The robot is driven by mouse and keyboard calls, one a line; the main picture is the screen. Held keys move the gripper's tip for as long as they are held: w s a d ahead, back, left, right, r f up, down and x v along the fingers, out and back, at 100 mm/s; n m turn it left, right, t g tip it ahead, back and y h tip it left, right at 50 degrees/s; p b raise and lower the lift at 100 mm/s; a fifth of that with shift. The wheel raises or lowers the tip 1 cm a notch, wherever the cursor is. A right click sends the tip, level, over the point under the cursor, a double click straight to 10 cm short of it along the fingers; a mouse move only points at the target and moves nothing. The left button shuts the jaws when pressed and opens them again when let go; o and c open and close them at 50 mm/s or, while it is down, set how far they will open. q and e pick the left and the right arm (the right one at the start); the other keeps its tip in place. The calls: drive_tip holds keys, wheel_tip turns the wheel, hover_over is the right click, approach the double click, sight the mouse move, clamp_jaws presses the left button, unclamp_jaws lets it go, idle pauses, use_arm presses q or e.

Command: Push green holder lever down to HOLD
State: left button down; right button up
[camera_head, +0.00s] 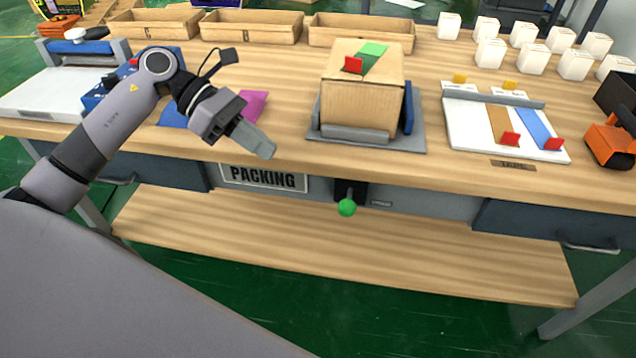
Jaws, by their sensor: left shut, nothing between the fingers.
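The green holder lever (347,207) shows as a green ball on a short stem, at a dark slotted mount on the table's front edge. It hangs below the box holder. A small label sits right of it, too small to read. A cardboard box (358,105) sits in the grey holder (417,137) above the lever, with green and red tape on its top. My left gripper (262,148) is shut and empty. It is above the table's front edge, up and left of the lever, and not touching it. My right gripper is not in view.
A PACKING sign (264,179) is on the table front, left of the lever. A white tape board (490,135) and an orange tape dispenser (610,142) are at the right. A lower shelf (330,258) runs beneath. Room in front of the lever looks clear.

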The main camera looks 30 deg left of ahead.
use_arm(q)
drive_tip(key=x, duration=1.4)
drive_tip(key=shift+p, duration=0.45)
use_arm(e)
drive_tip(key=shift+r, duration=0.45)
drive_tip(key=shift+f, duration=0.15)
